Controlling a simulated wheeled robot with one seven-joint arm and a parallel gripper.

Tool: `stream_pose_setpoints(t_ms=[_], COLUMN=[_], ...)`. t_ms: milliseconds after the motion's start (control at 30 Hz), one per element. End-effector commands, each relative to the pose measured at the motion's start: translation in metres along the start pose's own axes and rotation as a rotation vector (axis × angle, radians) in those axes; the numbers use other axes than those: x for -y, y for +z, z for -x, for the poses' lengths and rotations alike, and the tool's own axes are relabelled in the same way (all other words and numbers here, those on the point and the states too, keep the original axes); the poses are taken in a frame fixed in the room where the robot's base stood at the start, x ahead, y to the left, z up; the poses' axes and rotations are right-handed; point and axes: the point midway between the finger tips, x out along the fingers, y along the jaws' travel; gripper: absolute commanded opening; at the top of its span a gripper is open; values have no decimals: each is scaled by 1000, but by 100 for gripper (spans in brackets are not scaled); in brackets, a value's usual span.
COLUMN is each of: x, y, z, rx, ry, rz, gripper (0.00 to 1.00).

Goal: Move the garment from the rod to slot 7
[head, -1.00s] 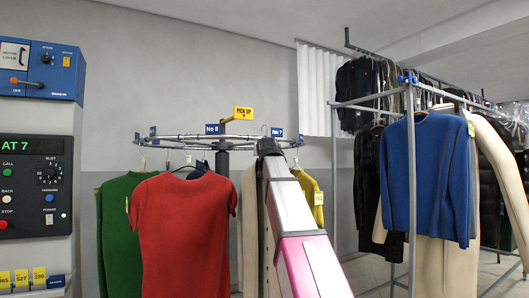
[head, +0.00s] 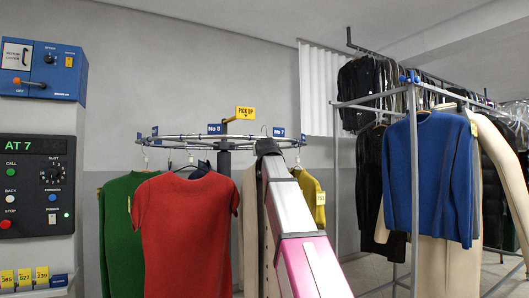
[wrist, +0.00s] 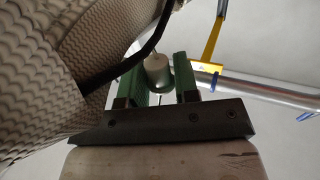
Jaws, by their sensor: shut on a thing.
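In the wrist view the green fingers of my gripper (wrist: 158,80) are shut on a pale cylindrical hanger neck. A cream, wavy-patterned garment (wrist: 45,75) hangs close on the left, with a dark curved hanger arm above it. In the head view a beige garment (head: 250,230) shows beside my arm, which hides much of it and my gripper. The blue No 7 tag (head: 279,132) is on the carousel ring (head: 185,139), just right of my arm's far end. I cannot tell whether the hanger hook touches the ring.
A red top (head: 185,235), a green top (head: 122,230) and a yellow top (head: 311,195) hang on the carousel. The yellow pick-up sign (head: 245,113) stands above it. The control panel (head: 38,185) reads AT 7. A rack with a blue sweater (head: 430,175) stands at right.

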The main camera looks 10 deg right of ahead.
Motion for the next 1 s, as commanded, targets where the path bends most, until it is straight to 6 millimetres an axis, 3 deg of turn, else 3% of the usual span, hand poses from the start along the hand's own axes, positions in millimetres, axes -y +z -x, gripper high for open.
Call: stream_pose_setpoints(t_ms=[1000], x=[15], y=[-1], z=[-32], rx=[-2], ry=[0], rz=[0], gripper=[0])
